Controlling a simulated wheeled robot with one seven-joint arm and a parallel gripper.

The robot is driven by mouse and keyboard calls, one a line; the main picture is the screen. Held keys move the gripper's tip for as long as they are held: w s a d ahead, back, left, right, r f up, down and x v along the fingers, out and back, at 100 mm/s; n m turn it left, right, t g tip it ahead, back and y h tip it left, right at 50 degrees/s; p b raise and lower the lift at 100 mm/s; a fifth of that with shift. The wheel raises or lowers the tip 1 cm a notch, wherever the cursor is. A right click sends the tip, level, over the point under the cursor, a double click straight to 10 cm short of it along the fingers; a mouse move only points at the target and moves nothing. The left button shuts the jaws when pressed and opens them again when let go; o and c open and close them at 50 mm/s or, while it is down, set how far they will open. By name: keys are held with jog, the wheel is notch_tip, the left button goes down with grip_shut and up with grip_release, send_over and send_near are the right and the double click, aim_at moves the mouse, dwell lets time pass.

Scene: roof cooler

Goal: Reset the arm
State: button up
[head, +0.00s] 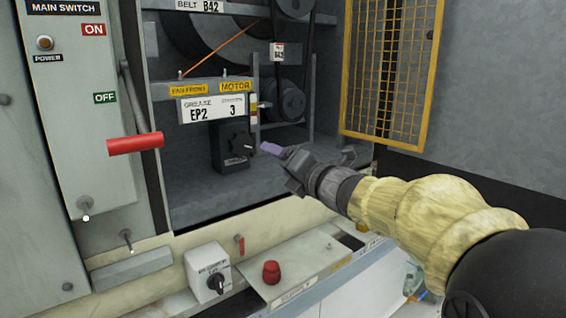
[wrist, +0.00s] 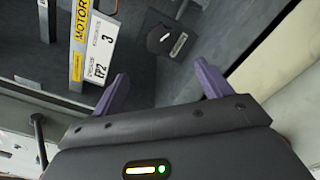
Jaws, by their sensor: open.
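My arm reaches in from the lower right in the head view. My gripper (head: 308,152) is in front of the open machine bay, to the right of a black knob box. In the wrist view my gripper (wrist: 163,92) shows two purple fingers spread wide apart, with nothing between them. The black knob box (head: 232,145) stands on the bay floor. It also shows in the wrist view (wrist: 165,40), beyond the fingers and apart from them.
A main switch panel with a red lever handle (head: 135,144) is at left. A yellow mesh guard door (head: 388,75) stands open at right. A grey selector box (head: 212,272) and a red button (head: 271,272) sit on the ledge below. Belts and pulleys (head: 290,98) are inside the bay.

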jog(key=shift+f, duration=0.1)
jog(key=s+d+f+m+g+h, duration=0.2)
jog(key=d+f+m+h, duration=0.25)
jog(key=f+m, duration=0.45)
jog(key=s+d+f+m+g+h, duration=0.15)
jog(key=d+f+m+h, duration=0.3)
jog(key=f+m, duration=0.45)
jog(key=s+d+f+m+g+h+p, duration=0.1)
jog(key=s+f+m+g, duration=0.4)
jog(key=s+f+m, duration=0.45)
jog(key=s+d+f+m+g, duration=0.1)
jog(key=s+f+m+g, duration=0.4)
jog(key=s, duration=0.7)
notch_tip(320, 180, up, 37)
jog(key=t+p, duration=0.1)
jog(key=p, duration=3.7)
jog(key=shift+w+d+f, duration=0.15)
jog(key=shift+w+d, duration=0.05)
jog(key=shift+w, duration=0.25)
